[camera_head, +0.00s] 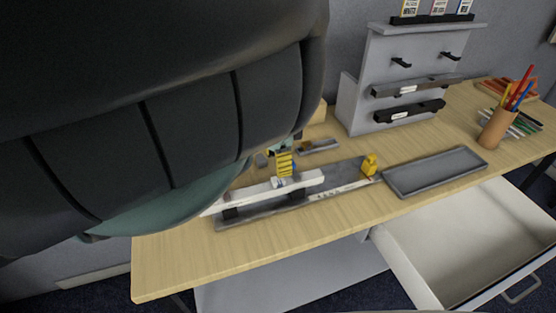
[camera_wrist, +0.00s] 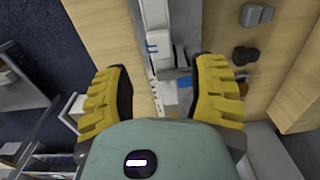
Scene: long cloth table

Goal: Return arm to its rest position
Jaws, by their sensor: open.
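My arm's dark grey link and teal wrist housing fill the left and top of the head view and hide much of the table there. My gripper shows as a ribbed yellow finger (camera_head: 284,163) over the table, near the white bar (camera_head: 300,183). In the wrist view both ribbed yellow fingers of my gripper (camera_wrist: 160,92) stand wide apart. Nothing is held between them. The white bar and long grey tray (camera_head: 335,180) lie beneath. I cannot tell the exact height of the gripper above them.
A grey rack (camera_head: 365,65) stands behind. An empty grey tray (camera_head: 435,172), a small yellow object (camera_head: 370,165) and a pen cup (camera_head: 495,128) are on the wooden table (camera_head: 180,265). A white drawer (camera_head: 470,245) is open at the front right. Bare table shows at front left.

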